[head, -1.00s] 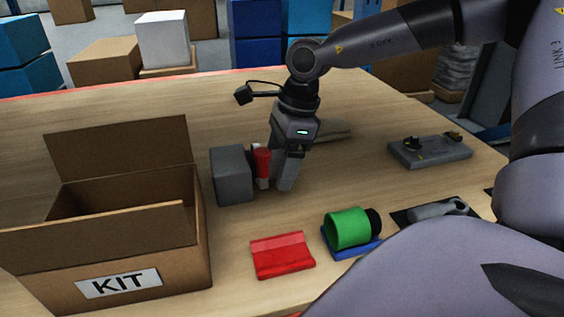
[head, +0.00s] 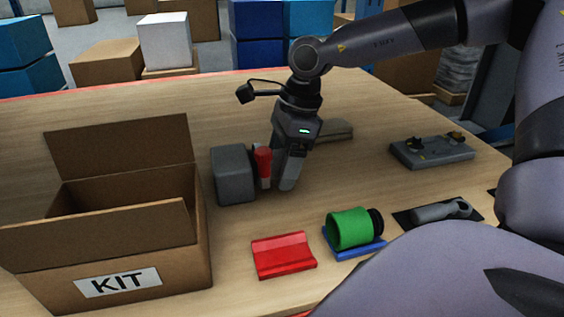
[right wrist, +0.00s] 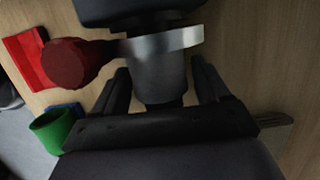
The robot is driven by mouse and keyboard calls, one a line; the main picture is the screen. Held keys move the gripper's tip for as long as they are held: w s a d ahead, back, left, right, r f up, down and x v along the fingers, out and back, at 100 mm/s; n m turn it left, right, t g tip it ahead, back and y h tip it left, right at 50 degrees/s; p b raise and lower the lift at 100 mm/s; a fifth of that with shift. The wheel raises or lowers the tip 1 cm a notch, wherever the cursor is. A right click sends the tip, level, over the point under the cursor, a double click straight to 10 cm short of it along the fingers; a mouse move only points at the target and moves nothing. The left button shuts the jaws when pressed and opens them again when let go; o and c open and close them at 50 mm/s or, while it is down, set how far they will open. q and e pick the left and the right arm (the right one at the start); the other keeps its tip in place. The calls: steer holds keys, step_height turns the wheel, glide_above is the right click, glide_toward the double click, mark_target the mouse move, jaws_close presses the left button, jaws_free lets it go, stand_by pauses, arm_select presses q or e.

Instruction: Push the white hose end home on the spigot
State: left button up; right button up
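A grey block (head: 234,174) stands on the table right of the carton. A red knob (head: 263,160) shows at its right side, with a white piece below it. My right gripper (head: 286,183) is just right of these, pointing down. The spigot itself is hidden. The left gripper is out of view.
An open carton marked KIT (head: 185,282) stands at left. A red piece (head: 283,255), a green cylinder (head: 348,228) on a blue base and a grey fitting (head: 436,211) lie at front. A grey plate (head: 440,153) lies right.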

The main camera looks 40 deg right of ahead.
steer(key=c, duration=1.1)
steer(key=shift+s+d+p, duration=0.2)
steer(key=shift+s+d, duration=0.2)
steer(key=shift+d, duration=0.35)
steer(key=shift+s+d+p, duration=0.25)
steer(key=shift+s+d, duration=0.15)
steer(key=shift+d, duration=0.3)
steer(key=shift+s+d+p, duration=0.2)
steer(key=shift+s+d, duration=0.2)
steer(key=shift+d, duration=0.35)
